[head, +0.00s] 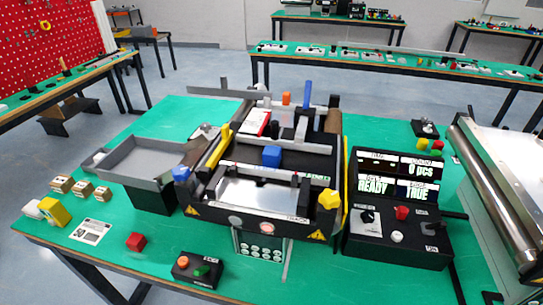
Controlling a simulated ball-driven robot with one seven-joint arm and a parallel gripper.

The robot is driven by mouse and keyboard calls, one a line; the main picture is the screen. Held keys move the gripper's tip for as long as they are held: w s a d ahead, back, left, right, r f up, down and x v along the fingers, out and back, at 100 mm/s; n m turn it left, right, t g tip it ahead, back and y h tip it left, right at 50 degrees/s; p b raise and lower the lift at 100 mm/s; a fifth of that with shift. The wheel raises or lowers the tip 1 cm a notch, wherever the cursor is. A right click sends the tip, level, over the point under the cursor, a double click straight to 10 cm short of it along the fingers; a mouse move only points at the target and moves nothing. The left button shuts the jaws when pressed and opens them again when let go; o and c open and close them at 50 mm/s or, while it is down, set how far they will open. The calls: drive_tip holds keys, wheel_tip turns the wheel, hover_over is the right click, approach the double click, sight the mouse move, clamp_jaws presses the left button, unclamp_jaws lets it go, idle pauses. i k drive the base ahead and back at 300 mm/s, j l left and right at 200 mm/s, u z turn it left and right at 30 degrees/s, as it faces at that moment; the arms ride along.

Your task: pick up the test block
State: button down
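No label marks a test block, so I cannot tell which block it is. A blue block (271,156) sits on the black belt of the mini conveyor (318,163), near its middle. A red block (135,241) lies on the green table (100,263) at the front left, apart from the machine. A smaller orange block (286,98) shows at the back of the conveyor. My gripper is not in view.
A grey tray (143,161) stands left of the conveyor. A button box (196,270) is at the front edge. A control console (397,215) with lit displays stands right. Small boxes (82,187) and a printed card (91,231) lie at left. A large roller (505,205) borders the right.

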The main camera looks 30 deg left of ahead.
sight(272, 155)
drive_tip(key=k+j, duration=0.1)
drive_tip(key=j, duration=1.05)
drive_tip(key=k+j+z, duration=0.1)
drive_tip(key=j, duration=0.5)
drive_tip(key=k, duration=0.05)
